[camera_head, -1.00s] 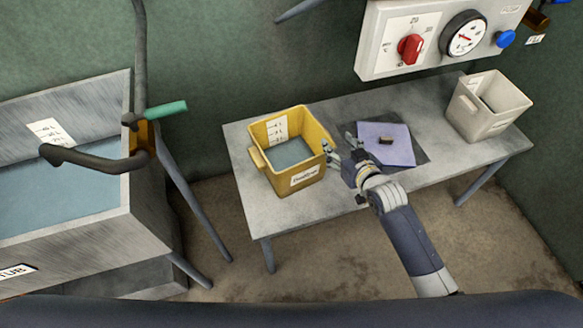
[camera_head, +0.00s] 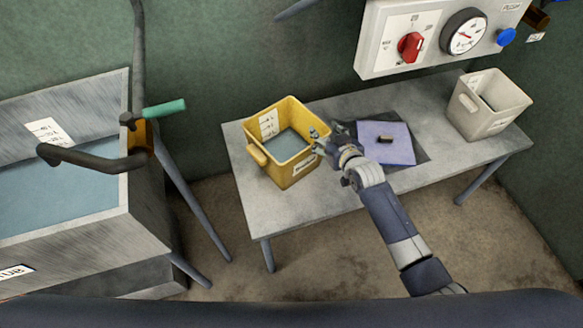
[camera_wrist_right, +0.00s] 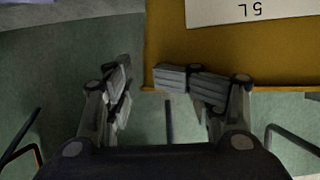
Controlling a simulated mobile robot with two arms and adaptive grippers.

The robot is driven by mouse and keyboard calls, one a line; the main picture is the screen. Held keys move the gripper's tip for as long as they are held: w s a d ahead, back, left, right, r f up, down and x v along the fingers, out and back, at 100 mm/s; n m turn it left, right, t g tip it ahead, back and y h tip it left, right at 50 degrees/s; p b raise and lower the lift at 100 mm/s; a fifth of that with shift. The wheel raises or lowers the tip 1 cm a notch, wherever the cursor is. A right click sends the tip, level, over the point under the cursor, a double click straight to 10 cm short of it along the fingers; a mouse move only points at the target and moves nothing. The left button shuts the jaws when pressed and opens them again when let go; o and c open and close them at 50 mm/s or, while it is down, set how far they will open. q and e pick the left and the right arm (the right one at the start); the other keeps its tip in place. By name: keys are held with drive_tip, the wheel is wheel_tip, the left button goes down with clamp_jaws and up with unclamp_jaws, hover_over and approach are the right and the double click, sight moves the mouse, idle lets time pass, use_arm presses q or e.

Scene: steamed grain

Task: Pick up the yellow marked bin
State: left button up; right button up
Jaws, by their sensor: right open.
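The yellow bin (camera_head: 286,175) stands upright on the left part of the metal table, with blue-grey contents inside, a handle on its left side and labels. My right gripper (camera_head: 320,139) is open at the bin's right rim, above the table. In the right wrist view the open right gripper (camera_wrist_right: 160,85) has one finger overlapping the yellow bin wall (camera_wrist_right: 205,45), which carries a "5 L" label, and the other finger to the left of the wall. Whether they touch it cannot be told. My left gripper is not in view.
The metal table (camera_head: 300,214) also bears a purple sheet (camera_head: 398,152) with a small dark block (camera_head: 385,139), and a pale bin (camera_head: 490,103) at right. A control box (camera_head: 440,38) hangs above. A metal tub (camera_head: 95,235) with a dark spout (camera_head: 90,160) stands left.

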drive_tip(key=shift+r, duration=0.1)
clamp_jaws()
drive_tip(key=shift+a, duration=0.1)
drive_tip(key=shift+w+r, duration=0.15)
drive_tip(key=shift+r, duration=0.2)
drive_tip(key=shift+f, duration=0.15)
drive_tip(key=shift+r, duration=1.6)
drive_tip(key=s+r, duration=0.1)
drive_tip(key=s, duration=1.5)
drive_tip(key=shift+s+d, duration=0.2)
drive_tip(key=shift+d, duration=0.15)
